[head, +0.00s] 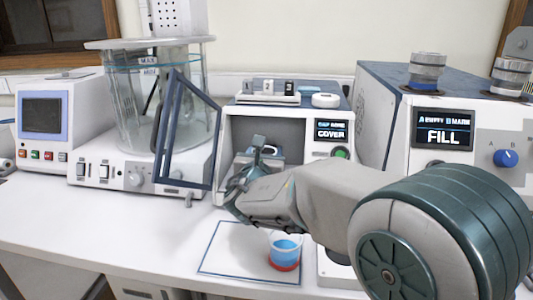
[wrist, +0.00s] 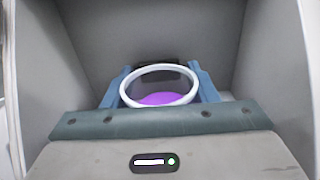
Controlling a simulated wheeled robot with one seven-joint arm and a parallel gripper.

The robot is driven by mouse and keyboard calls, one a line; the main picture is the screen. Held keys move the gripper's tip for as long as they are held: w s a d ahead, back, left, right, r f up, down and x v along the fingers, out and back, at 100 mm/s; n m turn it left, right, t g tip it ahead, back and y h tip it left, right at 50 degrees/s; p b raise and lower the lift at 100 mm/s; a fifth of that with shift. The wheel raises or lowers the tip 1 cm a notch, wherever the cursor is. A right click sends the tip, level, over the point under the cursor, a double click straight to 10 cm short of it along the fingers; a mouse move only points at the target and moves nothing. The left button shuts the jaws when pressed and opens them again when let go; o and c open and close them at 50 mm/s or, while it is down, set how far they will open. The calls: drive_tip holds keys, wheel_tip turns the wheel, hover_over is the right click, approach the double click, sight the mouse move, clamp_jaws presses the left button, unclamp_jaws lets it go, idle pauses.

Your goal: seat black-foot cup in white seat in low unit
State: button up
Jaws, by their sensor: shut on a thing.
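My gripper (head: 262,153) reaches through the open front of the low white unit (head: 226,124). In the wrist view its blue fingers (wrist: 160,86) are shut on the two sides of a clear cup (wrist: 160,99) with a white rim and purple liquid. The cup looks about upright inside the grey-walled chamber. Its foot is hidden behind my gripper body, so its colour and what lies under it do not show. A dark patch shows just behind the rim. The white seat cannot be made out in either view.
The unit's blue-framed door (head: 163,125) stands open at the left of the opening. A red-footed cup (head: 286,250) with blue liquid stands on a blue-edged mat (head: 225,240) in front. A glass bath (head: 125,110) is left; a FILL machine (head: 385,120) with cups on top is right.

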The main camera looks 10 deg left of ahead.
drive_tip(key=o, duration=1.1)
drive_tip(key=s, duration=1.4)
drive_tip(key=shift+d, duration=0.25)
drive_tip(key=shift+w, duration=0.1)
